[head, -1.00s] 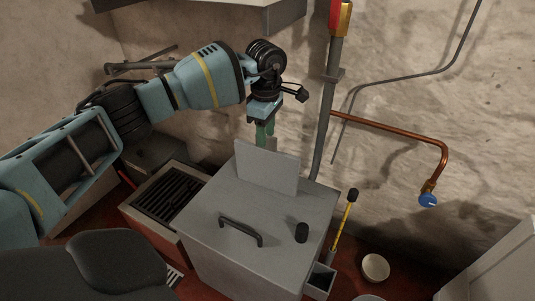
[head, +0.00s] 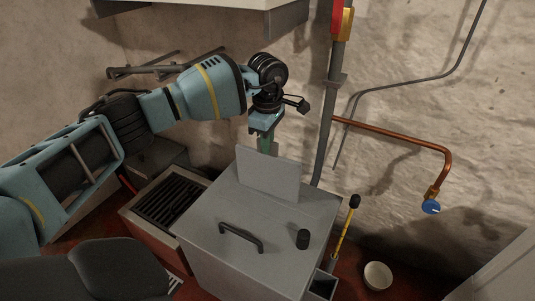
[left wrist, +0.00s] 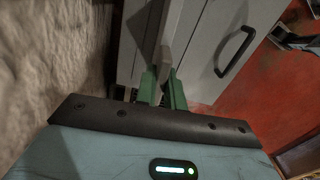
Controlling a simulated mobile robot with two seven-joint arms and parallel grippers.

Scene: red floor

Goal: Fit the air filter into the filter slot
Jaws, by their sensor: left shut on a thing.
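A flat pale grey panel (head: 268,175), which I take to be the air filter, stands nearly upright at the back of the grey cabinet's top (head: 215,205). My left gripper (head: 266,147) is at the panel's top edge, its green fingers partly behind the panel. In the left wrist view, my left gripper (left wrist: 161,82) is shut on a thin grey piece (left wrist: 166,48), seen nearly edge-on. The filter slot cannot be made out; I cannot tell whether the panel's lower edge is in it. My right gripper is not in view.
A black handle (head: 241,238) and a dark knob (head: 303,239) stick up from the cabinet top. A grey pipe (head: 327,140) runs close behind, right of my gripper. A grated box (head: 168,200) stands at left. A white bowl (head: 378,275) is on the red floor.

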